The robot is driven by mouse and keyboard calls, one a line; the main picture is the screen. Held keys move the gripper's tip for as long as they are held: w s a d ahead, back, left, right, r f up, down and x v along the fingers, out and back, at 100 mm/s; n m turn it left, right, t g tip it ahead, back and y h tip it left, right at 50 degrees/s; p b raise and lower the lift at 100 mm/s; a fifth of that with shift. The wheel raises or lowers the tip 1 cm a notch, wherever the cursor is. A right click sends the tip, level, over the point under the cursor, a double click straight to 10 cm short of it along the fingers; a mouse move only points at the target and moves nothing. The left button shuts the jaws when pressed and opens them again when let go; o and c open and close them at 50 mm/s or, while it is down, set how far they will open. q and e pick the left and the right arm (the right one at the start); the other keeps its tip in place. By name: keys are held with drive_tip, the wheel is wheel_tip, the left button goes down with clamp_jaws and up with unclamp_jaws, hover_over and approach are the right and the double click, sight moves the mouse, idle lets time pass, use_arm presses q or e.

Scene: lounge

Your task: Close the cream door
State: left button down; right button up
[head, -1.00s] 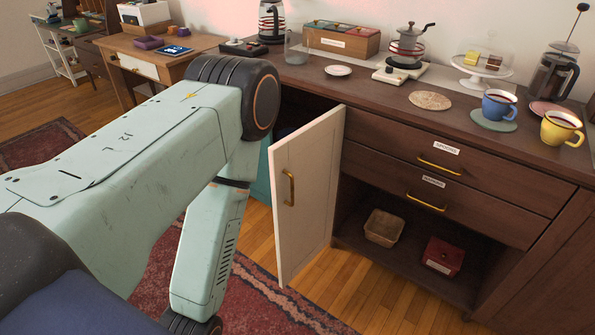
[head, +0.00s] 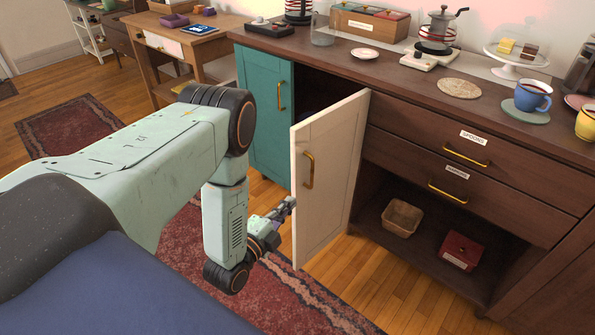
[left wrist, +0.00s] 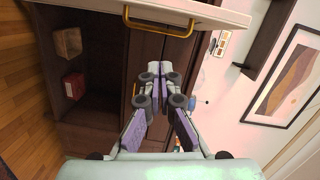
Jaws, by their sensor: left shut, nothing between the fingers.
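The cream door (head: 328,190) stands open, swung out from the dark brown cabinet. Its brass handle (head: 308,170) is on the face toward me. My left gripper (head: 288,206) is shut and empty, low beside the door's free edge; I cannot tell if it touches. In the left wrist view the gripper (left wrist: 160,72) points toward the cabinet, and the cream door (left wrist: 215,9) with its handle (left wrist: 158,30) crosses the top. My right gripper is in neither view.
A teal door (head: 262,110) is left of the opening. Drawers (head: 465,175) and an open shelf with a basket (head: 402,218) and red box (head: 461,251) are to the right. Mugs and coffee things stand on the counter. A red rug (head: 290,300) lies on the floor below.

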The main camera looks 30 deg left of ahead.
sight(296, 170)
use_arm(q)
drive_tip(key=w+a+b, duration=0.1)
drive_tip(key=w, duration=0.2)
drive_tip(key=w+r+m+b, duration=0.1)
drive_tip(key=w, duration=0.3)
drive_tip(key=w+a+m+b, duration=0.1)
drive_tip(key=w, duration=0.2)
drive_tip(key=shift+w+a+r+t, duration=0.15)
drive_tip(key=shift+w+a+t, duration=0.2)
drive_tip(key=shift+w+t, duration=0.05)
drive_tip(key=shift+w+a+b, duration=0.1)
drive_tip(key=shift+a+b, duration=0.2)
drive_tip(key=shift+a, duration=0.1)
drive_tip(key=shift+a+m, duration=0.25)
drive_tip(key=shift+m, duration=0.05)
